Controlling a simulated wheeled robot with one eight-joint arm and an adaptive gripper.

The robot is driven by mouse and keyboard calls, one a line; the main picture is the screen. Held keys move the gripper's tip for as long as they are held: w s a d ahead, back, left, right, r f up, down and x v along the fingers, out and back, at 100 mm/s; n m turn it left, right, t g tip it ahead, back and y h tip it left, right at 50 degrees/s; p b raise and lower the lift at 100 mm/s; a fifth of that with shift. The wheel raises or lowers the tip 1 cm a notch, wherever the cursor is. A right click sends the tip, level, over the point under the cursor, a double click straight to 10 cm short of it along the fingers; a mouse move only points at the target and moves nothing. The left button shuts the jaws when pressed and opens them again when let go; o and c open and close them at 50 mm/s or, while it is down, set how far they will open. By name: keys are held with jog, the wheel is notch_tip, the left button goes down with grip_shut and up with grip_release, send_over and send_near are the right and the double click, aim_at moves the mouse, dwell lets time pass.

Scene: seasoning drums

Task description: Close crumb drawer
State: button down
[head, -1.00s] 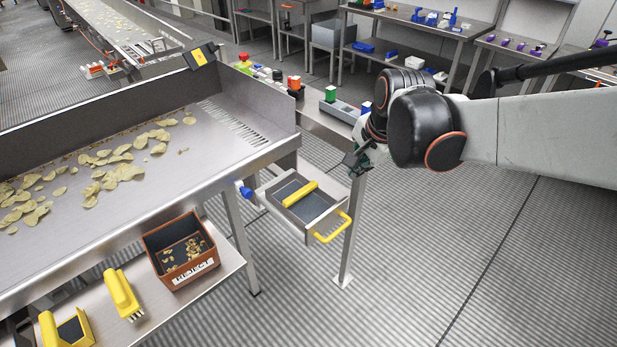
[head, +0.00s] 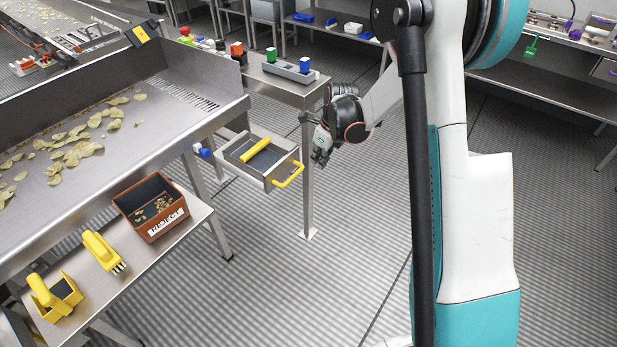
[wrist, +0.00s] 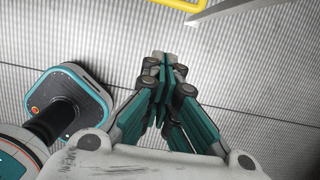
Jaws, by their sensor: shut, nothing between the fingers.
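The crumb drawer (head: 262,172) is a grey metal tray pulled out from under the end of the chip conveyor, with a yellow handle (head: 289,175) on its front and a yellow-handled tool (head: 255,151) lying in it. My gripper (head: 320,158) is shut and empty, a little to the right of the handle and apart from it. In the wrist view my gripper (wrist: 163,60) has its fingers together over the floor. Part of the yellow handle (wrist: 180,4) shows at the top edge of that view.
A table leg (head: 308,195) stands just beside the drawer front, also seen as a grey bar in the wrist view (wrist: 225,10). A brown reject bin (head: 150,208) and yellow tools (head: 102,252) sit on the lower shelf.

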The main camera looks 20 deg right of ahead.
jog(key=w+a+f+b, duration=0.2)
jog(key=f, duration=0.3)
jog(key=w+a+f+b, duration=0.1)
jog(key=w+f+b, duration=0.2)
jog(key=f, duration=0.2)
jog(key=shift+a+f, duration=0.3)
jog(key=shift+a, duration=0.05)
